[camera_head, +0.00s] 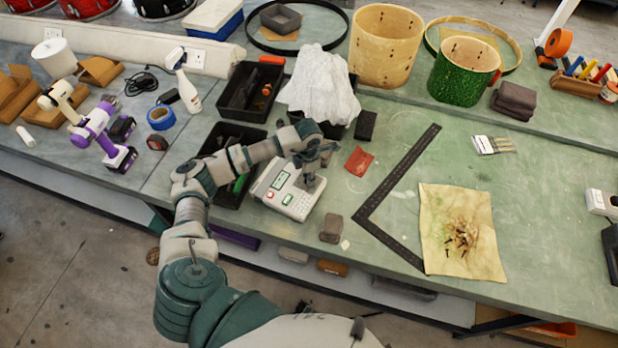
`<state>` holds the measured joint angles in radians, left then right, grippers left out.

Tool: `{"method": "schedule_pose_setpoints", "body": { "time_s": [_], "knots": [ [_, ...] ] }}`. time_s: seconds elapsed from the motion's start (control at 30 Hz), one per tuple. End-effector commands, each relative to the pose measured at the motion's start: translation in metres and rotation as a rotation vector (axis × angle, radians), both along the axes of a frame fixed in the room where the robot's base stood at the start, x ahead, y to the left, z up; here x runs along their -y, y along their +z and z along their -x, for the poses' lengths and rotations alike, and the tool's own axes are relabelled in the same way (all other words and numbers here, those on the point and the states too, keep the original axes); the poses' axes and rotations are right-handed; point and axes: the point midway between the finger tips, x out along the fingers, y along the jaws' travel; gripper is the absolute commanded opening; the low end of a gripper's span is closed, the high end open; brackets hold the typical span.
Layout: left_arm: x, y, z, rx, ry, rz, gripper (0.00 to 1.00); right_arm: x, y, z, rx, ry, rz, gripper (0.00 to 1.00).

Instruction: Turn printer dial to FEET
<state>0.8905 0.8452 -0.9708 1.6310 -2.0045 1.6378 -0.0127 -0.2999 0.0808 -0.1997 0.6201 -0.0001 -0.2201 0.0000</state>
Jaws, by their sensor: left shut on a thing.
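The printer (297,203) is a small beige box with a dark keypad and green-marked panels. It lies on the green bench top beside a black tray. My left gripper (310,183) reaches over its upper right part, fingers pointing down, shut on the printer dial. The dial is hidden by the fingers, so its marks and FEET cannot be read. My right gripper is not in view.
A red sandpaper piece (360,161), a black square (397,197) and a grey block (331,228) lie right of the printer. Black trays (226,138) stand behind and left.

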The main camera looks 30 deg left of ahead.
Motion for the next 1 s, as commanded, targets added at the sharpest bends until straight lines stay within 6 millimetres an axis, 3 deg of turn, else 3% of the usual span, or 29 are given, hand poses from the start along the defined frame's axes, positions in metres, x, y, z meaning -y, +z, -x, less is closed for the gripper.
{"method": "schedule_pose_setpoints", "body": {
  "time_s": [0.4,0.9,0.93,1.0],
  "knots": [
    [-0.001,-0.001,0.000,0.000,-0.177,-0.003,0.00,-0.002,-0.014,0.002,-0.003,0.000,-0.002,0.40],
    [-0.001,0.000,0.000,-0.001,-0.196,-0.002,0.00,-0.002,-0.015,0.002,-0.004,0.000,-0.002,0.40],
    [-0.001,0.000,0.000,-0.001,-0.196,-0.002,0.35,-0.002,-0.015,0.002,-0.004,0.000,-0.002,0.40],
    [-0.001,0.000,0.000,-0.001,-0.196,-0.002,0.52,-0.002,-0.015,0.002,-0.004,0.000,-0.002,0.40]
  ]
}}
